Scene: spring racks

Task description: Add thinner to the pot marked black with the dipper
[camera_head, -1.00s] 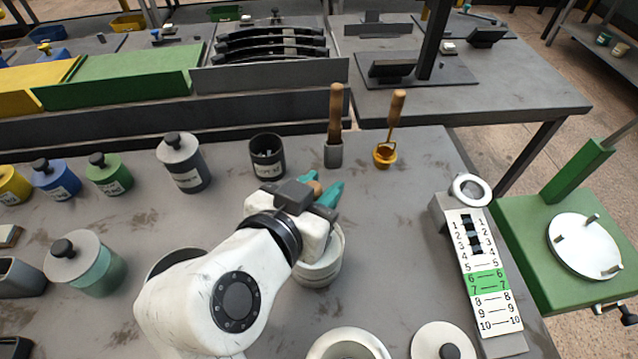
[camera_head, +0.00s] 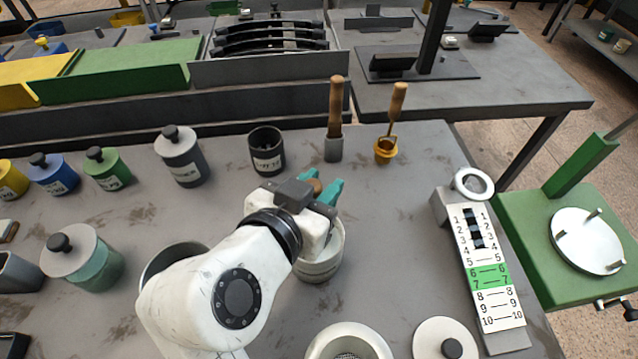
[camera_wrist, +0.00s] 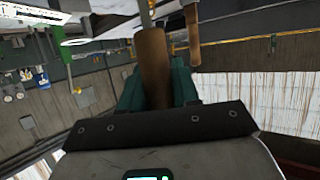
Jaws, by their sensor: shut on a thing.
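My gripper (camera_head: 326,190) has teal fingers shut on the wooden handle of a tool (camera_wrist: 152,60). In the head view only the brown handle end shows; the tool's working end is hidden. The gripper is above a pale open pot (camera_head: 320,268), partly covered by my wrist. A dark lidded pot (camera_head: 182,160) and a dark open pot (camera_head: 267,153) stand at the back, both with white labels I cannot read; which is marked black I cannot tell. A lidded jar with teal sides (camera_head: 95,268) stands at the left.
A wooden-handled brush (camera_head: 335,100) stands in a grey holder; a brass cup with a wooden handle (camera_head: 386,150) stands beside it. Green, blue and yellow pots line the left. A numbered scale (camera_head: 488,270), a strainer-topped pot (camera_head: 348,338) and a knobbed lid (camera_head: 443,340) are at right and front.

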